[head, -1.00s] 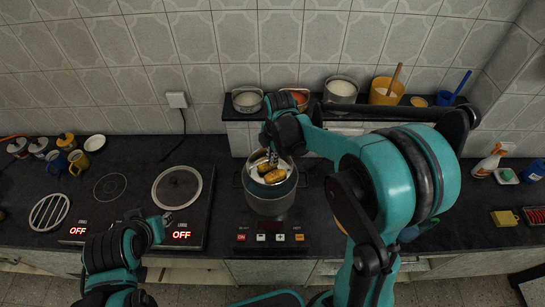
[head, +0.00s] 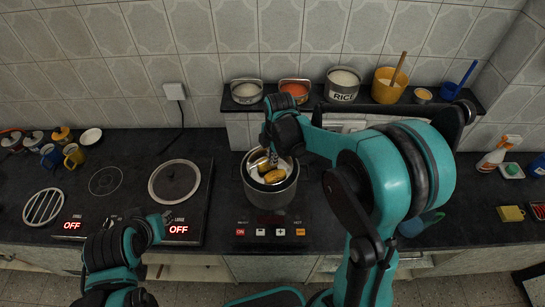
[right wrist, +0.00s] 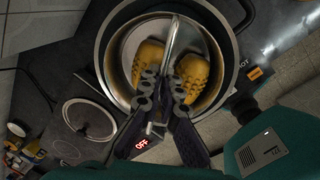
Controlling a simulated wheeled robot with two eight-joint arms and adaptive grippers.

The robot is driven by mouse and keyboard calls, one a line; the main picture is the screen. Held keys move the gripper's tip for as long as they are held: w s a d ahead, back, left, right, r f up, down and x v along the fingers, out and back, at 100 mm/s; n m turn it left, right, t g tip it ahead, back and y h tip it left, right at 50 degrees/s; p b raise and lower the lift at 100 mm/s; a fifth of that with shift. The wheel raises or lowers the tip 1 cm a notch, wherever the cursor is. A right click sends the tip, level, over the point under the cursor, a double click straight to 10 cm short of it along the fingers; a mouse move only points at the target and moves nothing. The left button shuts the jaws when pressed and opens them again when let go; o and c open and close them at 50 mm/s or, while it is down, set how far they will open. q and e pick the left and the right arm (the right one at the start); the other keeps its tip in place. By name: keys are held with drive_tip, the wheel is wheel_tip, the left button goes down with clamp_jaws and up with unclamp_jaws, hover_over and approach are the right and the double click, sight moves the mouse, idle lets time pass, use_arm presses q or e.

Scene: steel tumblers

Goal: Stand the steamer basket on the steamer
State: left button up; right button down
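The steamer basket (head: 287,163) is a round metal pan with yellow corn-like pieces in it and a thin metal handle arching over it. It is over the mouth of the steamer (head: 267,205), a grey pot on the right cooktop, and looks nearly centred within its rim. I cannot tell whether it rests fully. My right gripper (right wrist: 163,92) comes from above with its fingers on both sides of the handle, closed on it; the basket (right wrist: 128,45) lies beneath, inside the steamer's rim (right wrist: 98,62). My left gripper (head: 163,218) is near the left cooktop's front edge, its fingers unclear.
The left cooktop (head: 137,199) carries a lid (head: 174,181). A shelf (head: 365,108) behind holds several pots, one labelled RICE (head: 343,85), and a yellow bucket (head: 385,91). Mugs (head: 73,156) stand far left. A spray bottle (head: 497,154) and sponge (head: 510,213) are at right.

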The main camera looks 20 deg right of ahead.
sight(273, 167)
idle(0.3)
drive_tip(key=shift+f+b, duration=2.05)
drive_tip(key=shift+f, duration=0.45)
drive_tip(key=shift+f+b, duration=1.4)
drive_tip(key=shift+f, duration=0.3)
drive_tip(key=shift+f+b, duration=0.45)
drive_tip(key=shift+f, duration=0.05)
drive_tip(key=c, duration=1.6)
unclamp_jaws()
drive_tip(key=shift+c, duration=0.2)
